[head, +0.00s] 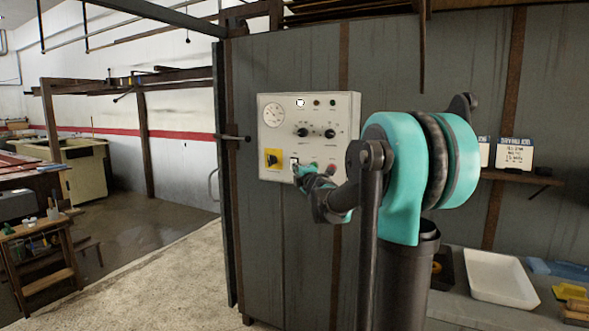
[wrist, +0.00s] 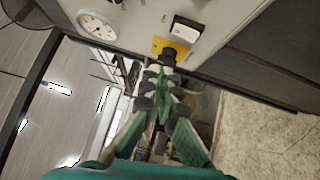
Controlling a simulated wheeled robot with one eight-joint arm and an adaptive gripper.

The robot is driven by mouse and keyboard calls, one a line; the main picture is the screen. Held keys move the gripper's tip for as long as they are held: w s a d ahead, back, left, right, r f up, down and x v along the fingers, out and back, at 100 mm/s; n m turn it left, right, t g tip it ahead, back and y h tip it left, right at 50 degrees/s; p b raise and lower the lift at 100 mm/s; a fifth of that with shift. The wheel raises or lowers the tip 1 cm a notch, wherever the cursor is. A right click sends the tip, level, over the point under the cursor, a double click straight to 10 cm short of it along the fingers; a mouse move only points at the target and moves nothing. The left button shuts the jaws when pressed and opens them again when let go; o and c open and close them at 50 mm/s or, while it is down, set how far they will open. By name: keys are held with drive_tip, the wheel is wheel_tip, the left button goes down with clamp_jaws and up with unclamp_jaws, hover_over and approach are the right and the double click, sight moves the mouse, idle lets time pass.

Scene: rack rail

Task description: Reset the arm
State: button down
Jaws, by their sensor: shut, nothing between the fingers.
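My gripper (head: 302,172) is stretched out in front of a pale control panel (head: 347,108) on a dark grey wall. In the wrist view its green and black fingers (wrist: 160,72) are together and hold nothing. The fingertips are near the lower left of the panel, by a white rocker switch (wrist: 184,30) and a dark knob on a yellow plate (wrist: 161,45). I cannot tell whether they touch the panel. The teal and black arm hides part of the panel's lower right.
The panel also carries a round gauge (head: 273,116), two dark knobs and small lamps. A white tray (head: 499,279) lies on a bench at the lower right. Boxes (head: 514,154) stand on a wall shelf. Open floor (head: 180,285) lies to the left.

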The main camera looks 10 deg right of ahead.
drive_tip(key=s+d+f+m+g+h, duration=0.3)
drive_tip(key=s+d+f+m+h, duration=0.15)
drive_tip(key=s+f+m, duration=0.35)
drive_tip(key=s+d+f+m+g+h, duration=0.3)
drive_tip(key=s+d+f+m, duration=0.25)
drive_tip(key=s+f, duration=0.4)
drive_tip(key=s+a+f+m+g+y, duration=0.2)
drive_tip(key=s+a+f+m+g, duration=0.1)
drive_tip(key=s+f, duration=0.7)
drive_tip(key=s+a+f+m+g+y, duration=0.2)
drive_tip(key=s+a+f+m+g, duration=0.2)
drive_tip(key=s+f, duration=0.7)
drive_tip(key=s+a+g, duration=0.1)
drive_tip(key=s, duration=0.4)
drive_tip(key=shift+s+a+f+g, duration=0.15)
drive_tip(key=shift+s+f+g, duration=0.15)
drive_tip(key=shift+y, duration=0.25)
